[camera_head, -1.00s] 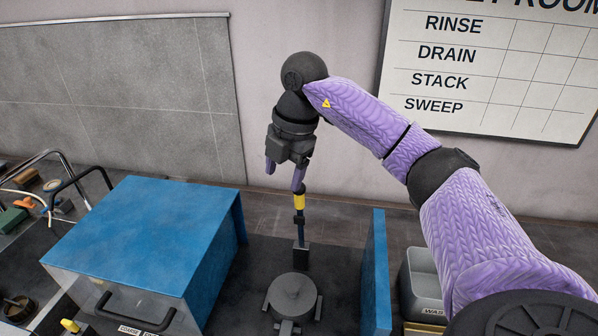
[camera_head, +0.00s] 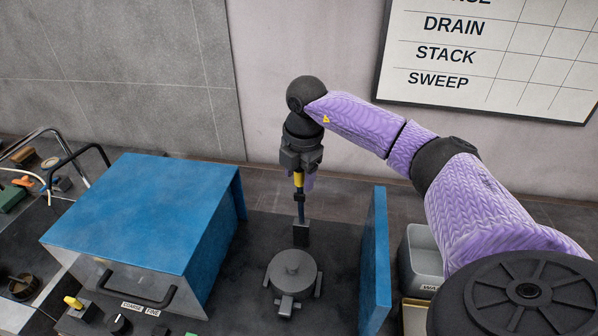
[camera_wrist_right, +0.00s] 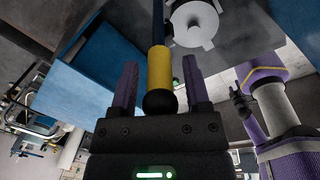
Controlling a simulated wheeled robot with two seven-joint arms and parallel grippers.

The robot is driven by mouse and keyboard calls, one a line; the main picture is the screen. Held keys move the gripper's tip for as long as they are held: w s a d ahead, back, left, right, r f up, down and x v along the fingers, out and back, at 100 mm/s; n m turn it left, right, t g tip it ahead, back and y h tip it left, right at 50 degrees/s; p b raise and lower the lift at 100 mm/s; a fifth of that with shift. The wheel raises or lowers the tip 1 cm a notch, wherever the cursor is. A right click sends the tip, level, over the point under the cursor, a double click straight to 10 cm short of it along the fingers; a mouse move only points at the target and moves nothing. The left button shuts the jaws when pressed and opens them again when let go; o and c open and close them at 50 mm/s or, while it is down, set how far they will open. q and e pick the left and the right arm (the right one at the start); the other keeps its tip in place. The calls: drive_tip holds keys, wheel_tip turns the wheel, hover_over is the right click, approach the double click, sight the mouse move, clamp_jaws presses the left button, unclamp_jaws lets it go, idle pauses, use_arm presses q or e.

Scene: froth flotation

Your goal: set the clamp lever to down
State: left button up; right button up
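The clamp lever (camera_head: 300,212) is a thin dark rod with a yellow band, standing upright from a dark block (camera_head: 301,233) behind a round grey lidded part (camera_head: 292,272). In the right wrist view, its yellow grip (camera_wrist_right: 160,70) ends in a black ball. My right gripper (camera_head: 301,184) has come down over the lever's top. In the right wrist view, the right gripper's fingers (camera_wrist_right: 160,80) stand on either side of the yellow grip, with a gap at each side. It is open. My left gripper is not in view.
A large blue housing (camera_head: 150,210) stands left of the lever, and an upright blue panel (camera_head: 375,260) stands to the right. A grey bin (camera_head: 420,262) is beyond the panel. A yellow-tipped switch (camera_head: 74,302) and a black knob (camera_head: 119,324) are at the front left.

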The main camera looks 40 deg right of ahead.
clamp_jaws()
idle(1.2)
